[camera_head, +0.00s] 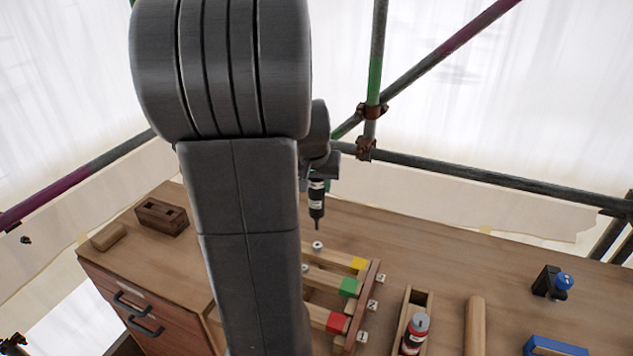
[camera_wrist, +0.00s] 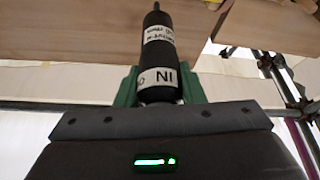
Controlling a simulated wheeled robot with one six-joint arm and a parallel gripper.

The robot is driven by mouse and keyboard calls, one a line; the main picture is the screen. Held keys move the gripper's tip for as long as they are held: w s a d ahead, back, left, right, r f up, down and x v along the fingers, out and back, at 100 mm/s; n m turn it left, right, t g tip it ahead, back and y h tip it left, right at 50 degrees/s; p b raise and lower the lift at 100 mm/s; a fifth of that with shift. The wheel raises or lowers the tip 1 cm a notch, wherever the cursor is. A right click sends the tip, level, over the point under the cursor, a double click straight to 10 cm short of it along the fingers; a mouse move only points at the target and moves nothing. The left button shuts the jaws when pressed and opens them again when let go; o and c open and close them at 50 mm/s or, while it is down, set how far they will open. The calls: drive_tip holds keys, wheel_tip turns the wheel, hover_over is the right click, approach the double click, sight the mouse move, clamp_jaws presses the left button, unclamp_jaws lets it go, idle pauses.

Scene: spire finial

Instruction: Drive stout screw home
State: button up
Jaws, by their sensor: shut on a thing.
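My gripper (camera_head: 319,172) is shut on a black cylindrical driver (camera_head: 316,203) with white labels. The driver hangs upright in the head view, its thin tip pointing down. In the wrist view the driver (camera_wrist: 158,48) sits between green jaw pads. Below the tip, a pale round screw head (camera_head: 318,245) shows near the yellow-ended strip (camera_head: 335,256); the tip appears apart from it. A second small round head (camera_head: 305,268) shows by the green-ended strip (camera_head: 325,279), partly behind my arm. I cannot tell which screw is the stout one.
A red-ended strip (camera_head: 320,316) lies nearest, and a brown rail (camera_head: 363,305) with numbered tags crosses the strip ends. To the right are a wooden holder with a red bottle (camera_head: 414,335), a wooden rod (camera_head: 475,325) and a blue-topped black item (camera_head: 551,282). A slotted block (camera_head: 162,217) stands left.

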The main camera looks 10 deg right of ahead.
sight(318, 207)
drive_tip(key=shift+s+d+f, duration=0.15)
drive_tip(key=shift+d+f, duration=0.05)
drive_tip(key=shift+f, duration=0.1)
drive_tip(key=shift+a+f+b, duration=0.1)
drive_tip(key=shift+f+b, duration=2)
drive_tip(key=shift+f, duration=0.4)
drive_tip(key=shift+f+b, duration=0.9)
drive_tip(key=shift+b, duration=0.35)
idle(0.6)
idle(0.4)
